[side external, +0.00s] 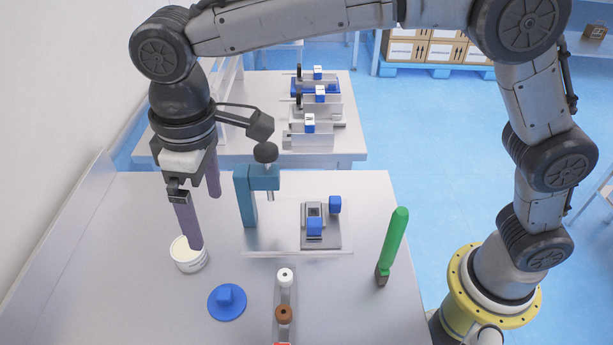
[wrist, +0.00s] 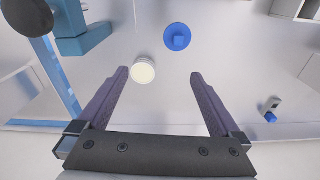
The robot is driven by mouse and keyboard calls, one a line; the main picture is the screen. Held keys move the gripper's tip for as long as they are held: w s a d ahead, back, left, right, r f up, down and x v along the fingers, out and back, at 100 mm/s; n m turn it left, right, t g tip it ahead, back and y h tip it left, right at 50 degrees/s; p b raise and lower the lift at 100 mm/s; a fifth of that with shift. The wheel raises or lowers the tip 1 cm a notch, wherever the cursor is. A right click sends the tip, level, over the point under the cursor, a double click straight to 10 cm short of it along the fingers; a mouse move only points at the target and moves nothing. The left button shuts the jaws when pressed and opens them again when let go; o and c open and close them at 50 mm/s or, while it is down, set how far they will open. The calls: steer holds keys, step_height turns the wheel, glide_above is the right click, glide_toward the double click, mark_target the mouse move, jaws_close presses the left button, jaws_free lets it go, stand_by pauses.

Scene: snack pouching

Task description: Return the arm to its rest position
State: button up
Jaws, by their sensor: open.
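My gripper (side external: 204,213) hangs over the left part of the table, its two purple fingers spread wide with nothing between them. It also shows in the wrist view (wrist: 160,83), open and empty. A white tub (side external: 188,255) with a cream top stands near the lower finger in the side view; in the wrist view the tub (wrist: 143,69) lies ahead of and between the fingers. A round blue lid with a knob (side external: 227,301) lies on the table to the right of the tub, and shows in the wrist view (wrist: 177,37).
A teal press (side external: 246,196) stands right of my gripper. A grey fixture with blue blocks (side external: 320,226), a green-handled tool (side external: 393,240) and a rack with white and brown pieces (side external: 284,300) occupy the table's right and front. A wall runs along the left. A second table (side external: 345,150) stands behind.

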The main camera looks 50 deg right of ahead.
steer(key=s+d+r+m+t, duration=0.15)
steer(key=d+r, duration=0.35)
steer(key=d, duration=0.6)
steer(key=s+d+r+m+t, duration=0.1)
steer(key=s+d+r+m, duration=0.15)
steer(key=d+r, duration=0.6)
steer(key=s+d+f+m+t, duration=0.2)
steer(key=s+d+f+m, duration=0.15)
steer(key=s+d, duration=0.55)
steer(key=s+d+f, duration=0.5)
steer(key=f, duration=0.4)
steer(key=shift+s+h, duration=0.3)
steer(key=shift+s, duration=0.1)
